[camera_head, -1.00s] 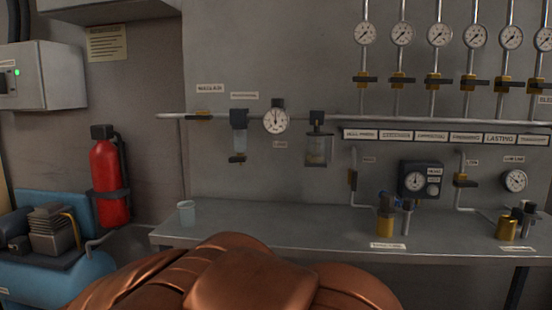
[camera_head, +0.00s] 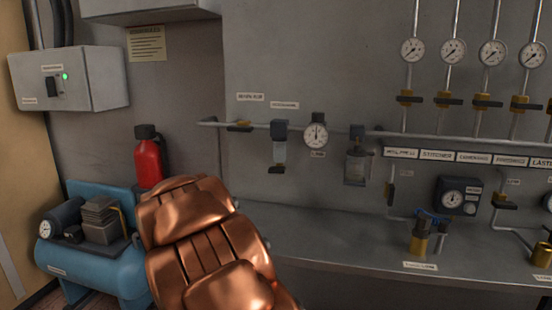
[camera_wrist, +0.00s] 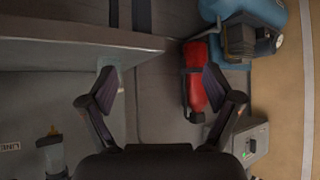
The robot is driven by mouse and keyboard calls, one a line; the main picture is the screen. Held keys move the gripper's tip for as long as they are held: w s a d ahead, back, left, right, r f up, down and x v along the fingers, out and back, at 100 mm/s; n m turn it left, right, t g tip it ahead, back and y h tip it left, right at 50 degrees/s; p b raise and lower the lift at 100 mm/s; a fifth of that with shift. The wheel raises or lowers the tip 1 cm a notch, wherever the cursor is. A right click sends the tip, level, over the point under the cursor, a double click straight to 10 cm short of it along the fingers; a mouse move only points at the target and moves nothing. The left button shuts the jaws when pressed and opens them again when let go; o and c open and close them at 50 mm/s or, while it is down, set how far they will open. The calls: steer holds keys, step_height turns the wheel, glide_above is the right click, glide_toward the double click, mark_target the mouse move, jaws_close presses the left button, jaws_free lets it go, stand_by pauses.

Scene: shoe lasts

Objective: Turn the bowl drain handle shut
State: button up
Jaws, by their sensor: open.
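The filter bowl (camera_head: 279,151) hangs from the wall pipe, under a dark cap. At its bottom is the small dark drain handle (camera_head: 277,170); it is too small to tell how far it is turned. In the wrist view the picture is turned over, and a bowl that looks like this one (camera_wrist: 52,155) stands at the lower left, with its drain end (camera_wrist: 51,131) pointing up. My gripper (camera_wrist: 160,88) is open and empty, its fingers spread wide, apart from the bowl. In the head view my copper arm hides the gripper.
The bench (camera_head: 330,236) runs below the pipe. A red extinguisher (camera_head: 148,162) and a blue compressor (camera_head: 118,265) stand left of it; the extinguisher (camera_wrist: 195,80) also shows by my right finger. A second bowl (camera_head: 359,166) and gauge (camera_head: 316,134) hang right of the filter.

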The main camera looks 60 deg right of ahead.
steer(key=d+r+m+h+p, duration=0.1)
steer(key=d+r+h+p, duration=0.2)
steer(key=d, duration=0.5)
steer(key=d+r+m+h+p, duration=0.2)
steer(key=d+r, duration=0.3)
steer(key=d, duration=0.3)
steer(key=m+g+h+p, duration=0.1)
steer(key=m+h+p, duration=0.1)
steer(key=h+p, duration=0.3)
glide_toward(276, 171)
steer(key=w+d+h, duration=0.1)
steer(key=d, duration=0.2)
steer(key=x, duration=0.2)
steer(key=p+x, duration=0.1)
steer(key=x, duration=0.2)
steer(key=shift+w+d+f, duration=0.25)
steer(key=shift+d+f, duration=0.05)
steer(key=shift+f, duration=0.1)
steer(key=shift+w+d+r+p, duration=0.15)
steer(key=shift+w+d+p, duration=0.1)
steer(key=shift+d+p, duration=0.2)
steer(key=shift+w+d, duration=0.1)
steer(key=shift+d, duration=0.2)
steer(key=c, duration=1.1)
steer(key=shift+f, duration=0.2)
steer(key=shift+c, duration=0.2)
